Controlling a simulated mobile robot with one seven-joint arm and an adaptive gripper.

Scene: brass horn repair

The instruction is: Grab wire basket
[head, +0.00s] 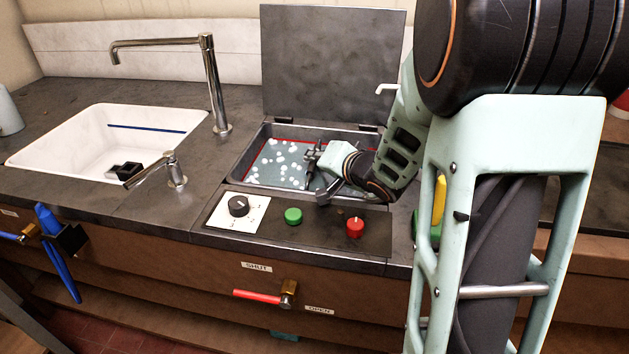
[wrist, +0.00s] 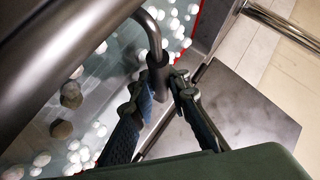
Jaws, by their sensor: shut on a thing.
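My gripper (head: 314,163) reaches into the open tank at the centre of the head view. In the wrist view its two fingers (wrist: 163,86) come together around a dark sleeve on a bent metal rod (wrist: 152,35). This looks like the handle of the wire basket. The basket's mesh cannot be made out in either view. A thick dark tube (wrist: 60,55) crosses the upper left of the wrist view; I cannot tell whether it belongs to the basket.
The tank (head: 262,134) holds liquid with many white floating balls (head: 268,160). Its grey lid (head: 333,60) stands open behind. In front is a panel with a dark knob (head: 239,205), green button (head: 293,215) and red button (head: 355,227). A sink (head: 75,135) and tall tap (head: 213,85) are left.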

